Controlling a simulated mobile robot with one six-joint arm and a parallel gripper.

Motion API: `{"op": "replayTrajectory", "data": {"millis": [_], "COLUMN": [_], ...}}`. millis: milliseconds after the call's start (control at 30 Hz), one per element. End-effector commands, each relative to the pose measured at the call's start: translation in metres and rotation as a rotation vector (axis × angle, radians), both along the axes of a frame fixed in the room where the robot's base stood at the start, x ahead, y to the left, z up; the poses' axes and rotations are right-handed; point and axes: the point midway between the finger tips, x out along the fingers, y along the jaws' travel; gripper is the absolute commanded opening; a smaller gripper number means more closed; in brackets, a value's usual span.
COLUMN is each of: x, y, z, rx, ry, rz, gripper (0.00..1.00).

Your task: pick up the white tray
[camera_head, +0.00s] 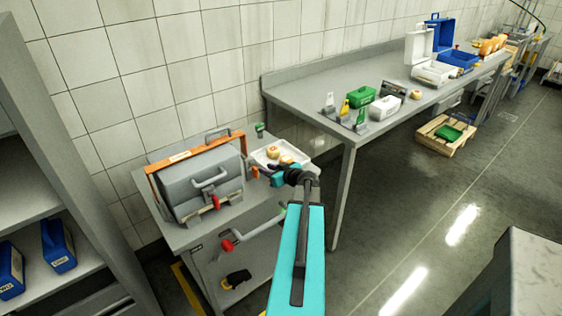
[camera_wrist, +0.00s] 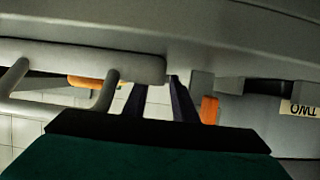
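The white tray (camera_head: 262,152) lies on the small grey table, to the right of the grey machine, with several orange-yellow cheese wheels (camera_head: 273,152) on it. My arm comes in from the lower right and partly covers the tray's front. My gripper (camera_head: 262,172) is in front of the tray, close to the machine's right side; its fingertips are small and dark there. In the wrist view, the two dark fingers (camera_wrist: 158,95) stand apart with nothing clearly between them. A grey handle bar and grey body fill that view; I cannot make out the tray there.
The grey machine (camera_head: 200,185) with an orange frame and handles stands left of my gripper. A small green item (camera_head: 260,130) stands behind the tray. A long grey bench (camera_head: 310,98) with boxes runs along the wall. Shelves (camera_head: 45,185) stand at left. The floor at right is mostly clear.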

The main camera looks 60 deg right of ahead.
Motion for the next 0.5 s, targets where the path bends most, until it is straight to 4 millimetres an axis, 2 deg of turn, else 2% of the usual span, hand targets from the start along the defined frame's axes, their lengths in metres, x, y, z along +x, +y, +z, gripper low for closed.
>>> {"op": "replayTrajectory", "data": {"millis": [367, 500], "x": [-0.0002, -0.0002], "y": [0.0002, 0.0002], "z": [0.0003, 0.0003], "rx": [0.0, 0.0], "ry": [0.0, 0.0], "rz": [0.0, 0.0], "gripper": [0.25, 0.05]}}
